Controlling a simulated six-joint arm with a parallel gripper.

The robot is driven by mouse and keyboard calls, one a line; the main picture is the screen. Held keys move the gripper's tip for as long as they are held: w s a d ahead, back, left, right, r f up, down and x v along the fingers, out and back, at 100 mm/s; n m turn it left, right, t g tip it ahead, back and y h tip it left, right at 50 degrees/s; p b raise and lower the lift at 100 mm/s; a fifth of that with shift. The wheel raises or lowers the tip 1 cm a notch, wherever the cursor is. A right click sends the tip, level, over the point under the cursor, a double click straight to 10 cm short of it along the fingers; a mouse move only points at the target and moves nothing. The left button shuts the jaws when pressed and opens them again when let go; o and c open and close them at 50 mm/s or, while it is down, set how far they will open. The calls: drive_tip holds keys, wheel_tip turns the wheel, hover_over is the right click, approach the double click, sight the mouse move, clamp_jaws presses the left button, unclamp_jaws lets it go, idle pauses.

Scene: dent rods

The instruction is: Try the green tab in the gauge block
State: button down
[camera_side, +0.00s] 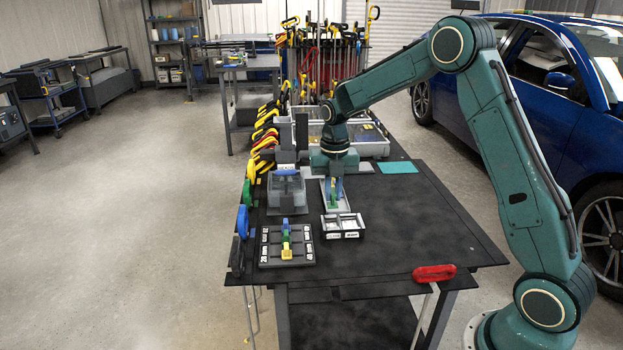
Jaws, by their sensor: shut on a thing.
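My gripper (334,186) points down over a narrow white tray (324,201) near the middle of the bench. The jaws and the tab's lower end are too small to make out clearly. A grey block with a blue top (286,187), which may be the gauge block, stands just left of the tray, apart from my gripper.
A dark labelled rack (270,252) with blue, green and yellow pieces lies at the front left. A small two-part labelled tray (343,226) sits in front of my gripper. A teal mat (398,167) and red handle (434,272) lie right. The bench's right middle is clear.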

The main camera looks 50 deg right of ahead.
sight(332, 205)
drive_tip(key=shift+f, duration=1.95)
drive_tip(key=shift+f, duration=1.1)
idle(1.4)
idle(0.3)
drive_tip(key=c, duration=1.4)
unclamp_jaws()
drive_tip(key=shift+r, duration=0.1)
wheel_tip(332, 205, up, 14)
drive_tip(key=shift+f, duration=0.2)
